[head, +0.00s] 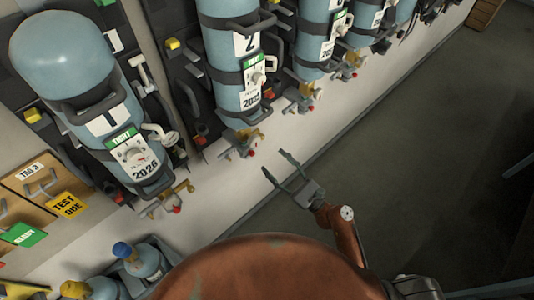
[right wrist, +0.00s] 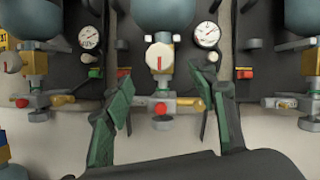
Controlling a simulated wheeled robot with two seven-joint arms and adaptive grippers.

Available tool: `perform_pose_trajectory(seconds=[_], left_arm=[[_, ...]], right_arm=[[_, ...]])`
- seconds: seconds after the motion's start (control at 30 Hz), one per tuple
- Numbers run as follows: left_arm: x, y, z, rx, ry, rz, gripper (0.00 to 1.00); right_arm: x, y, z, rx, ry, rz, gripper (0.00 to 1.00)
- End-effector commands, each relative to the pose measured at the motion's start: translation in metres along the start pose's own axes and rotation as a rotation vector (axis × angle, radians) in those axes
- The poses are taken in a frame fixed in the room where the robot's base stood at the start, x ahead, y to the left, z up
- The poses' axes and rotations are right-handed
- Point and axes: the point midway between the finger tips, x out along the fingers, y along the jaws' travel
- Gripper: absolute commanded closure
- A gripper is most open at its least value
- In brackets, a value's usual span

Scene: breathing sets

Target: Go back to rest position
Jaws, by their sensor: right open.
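My right gripper (head: 279,172) is open and empty in the head view, over the edge of the pale bench (head: 318,128) and beside the second breathing set (head: 235,60). In the right wrist view its two green-padded fingers (right wrist: 165,118) stand wide apart. Between and beyond them is a valve with a white knob (right wrist: 159,57) and a red button (right wrist: 160,108); no contact shows. My left gripper is not in either view.
The first breathing set (head: 100,100), labelled 1, stands at the left, and several more line the bench to the upper right. Dark floor (head: 430,140) lies open at the right.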

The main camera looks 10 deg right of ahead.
Motion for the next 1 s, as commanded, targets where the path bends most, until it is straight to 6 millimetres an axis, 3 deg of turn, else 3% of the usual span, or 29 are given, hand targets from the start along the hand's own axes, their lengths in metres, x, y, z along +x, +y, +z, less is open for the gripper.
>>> perform_pose_trajectory(seconds=[0.17,0.73,0.87,1.0], left_arm=[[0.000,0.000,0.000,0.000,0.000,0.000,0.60],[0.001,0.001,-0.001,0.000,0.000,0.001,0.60],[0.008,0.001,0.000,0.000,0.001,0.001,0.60],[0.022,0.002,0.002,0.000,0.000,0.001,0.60]], right_arm=[[-0.009,0.000,0.001,0.001,-0.001,0.000,0.48],[-0.011,0.000,-0.004,-0.005,0.007,-0.001,0.48],[-0.023,0.002,-0.043,-0.054,0.077,-0.004,0.48],[-0.057,0.010,-0.128,-0.176,0.236,0.011,0.48]])
